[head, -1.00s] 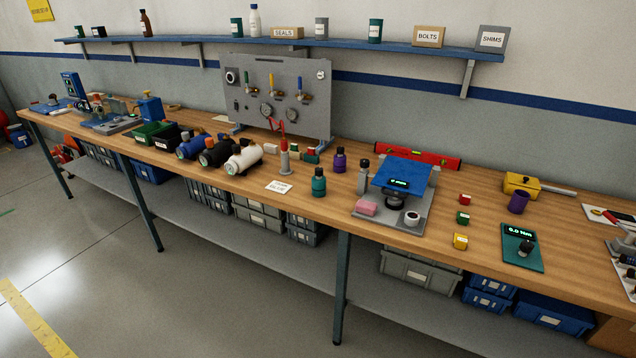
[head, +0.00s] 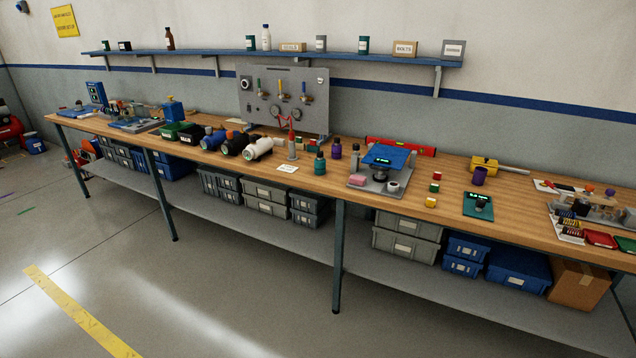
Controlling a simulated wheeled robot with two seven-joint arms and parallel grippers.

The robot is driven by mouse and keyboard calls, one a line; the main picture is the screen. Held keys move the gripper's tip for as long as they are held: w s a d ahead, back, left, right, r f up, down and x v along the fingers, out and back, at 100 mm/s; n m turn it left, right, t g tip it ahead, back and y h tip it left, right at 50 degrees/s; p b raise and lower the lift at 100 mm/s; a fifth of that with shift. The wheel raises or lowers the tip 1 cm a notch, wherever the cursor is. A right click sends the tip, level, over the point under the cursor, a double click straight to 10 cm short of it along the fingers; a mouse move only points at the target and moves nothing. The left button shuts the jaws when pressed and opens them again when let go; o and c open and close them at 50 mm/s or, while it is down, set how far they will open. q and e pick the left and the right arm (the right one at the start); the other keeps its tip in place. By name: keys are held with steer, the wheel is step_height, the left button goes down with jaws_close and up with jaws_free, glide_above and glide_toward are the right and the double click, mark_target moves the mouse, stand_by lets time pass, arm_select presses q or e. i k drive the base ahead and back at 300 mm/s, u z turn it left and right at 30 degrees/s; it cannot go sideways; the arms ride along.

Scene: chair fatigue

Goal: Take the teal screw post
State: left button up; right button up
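A small teal upright cylinder with a dark top (head: 320,162) stands on the wooden workbench (head: 350,183), left of the grey device with a blue plate (head: 384,160). It is the teal thing that best fits a screw post, but its thread is too small to make out. A similar purple cylinder (head: 337,149) stands just behind it to the right, and a dark one (head: 355,149) farther right. A teal pad with a display (head: 484,211) and a dark knob lies toward the right. Neither of my grippers is in view.
A white card (head: 288,169) lies left of the teal cylinder. Black, blue and white rolls lie farther left, before a grey gauge panel (head: 283,93). Small red, green and yellow cubes sit right of the grey device. Bins fill the lower shelf. The floor in front is clear.

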mark_target(319, 166)
steer(key=u, duration=0.15)
steer(key=k, duration=0.15)
steer(key=z, duration=1.3)
steer(key=i, duration=0.7)
steer(key=z, duration=0.5)
steer(key=i, duration=0.8)
steer(key=u, duration=0.4)
